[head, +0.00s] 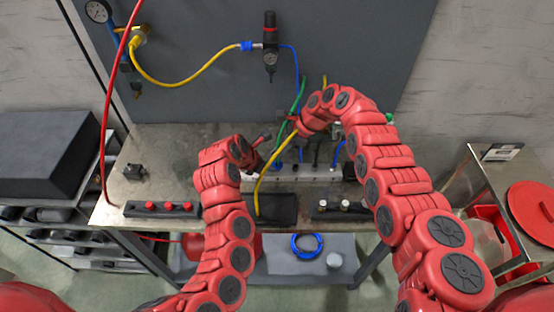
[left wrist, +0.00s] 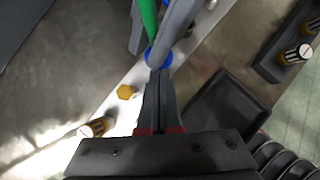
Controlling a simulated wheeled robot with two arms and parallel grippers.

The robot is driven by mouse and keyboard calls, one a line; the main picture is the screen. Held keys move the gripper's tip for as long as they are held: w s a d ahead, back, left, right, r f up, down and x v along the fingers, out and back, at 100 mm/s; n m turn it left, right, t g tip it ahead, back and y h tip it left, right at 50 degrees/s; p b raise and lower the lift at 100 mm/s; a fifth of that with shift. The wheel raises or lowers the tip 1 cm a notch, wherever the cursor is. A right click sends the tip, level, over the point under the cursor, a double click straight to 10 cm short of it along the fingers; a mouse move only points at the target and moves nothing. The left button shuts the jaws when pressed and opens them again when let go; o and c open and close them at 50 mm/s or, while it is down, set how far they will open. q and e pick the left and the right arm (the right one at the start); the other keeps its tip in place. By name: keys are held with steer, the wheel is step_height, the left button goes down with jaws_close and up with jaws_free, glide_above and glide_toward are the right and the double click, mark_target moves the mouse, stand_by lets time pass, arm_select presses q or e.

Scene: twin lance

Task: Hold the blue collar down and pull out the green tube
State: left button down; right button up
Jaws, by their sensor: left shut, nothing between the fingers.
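The green tube (head: 299,96) runs down from the panel toward the right gripper in the head view. It also shows in the left wrist view (left wrist: 148,18), entering the blue collar (left wrist: 155,58) on a pale metal block (left wrist: 110,108). My left gripper (left wrist: 158,78) is shut and empty, its fingertips at the collar's near edge; whether they touch is unclear. In the head view it (head: 262,140) is small and dark beside the tubes. Grey bars flank the tube in the wrist view.
A yellow tube (head: 273,168) loops down in front of the block, with blue tubes nearby. A dark tray (head: 277,208) and knob strips (head: 163,209) sit at the bench front. A side cart (head: 490,168) stands right. The bench's left part is fairly clear.

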jaws_close()
steer(key=shift+r, duration=0.75)
stand_by(0.5)
steer(key=shift+r, duration=2.25)
arm_select(q)
steer(key=shift+r, duration=0.1)
steer(key=v, duration=0.6)
steer(key=shift+w+d+r, duration=0.2)
steer(key=shift+d+r, duration=0.05)
steer(key=shift+r, duration=0.2)
steer(key=shift+a, duration=0.1)
arm_select(e)
steer(key=shift+a, duration=0.1)
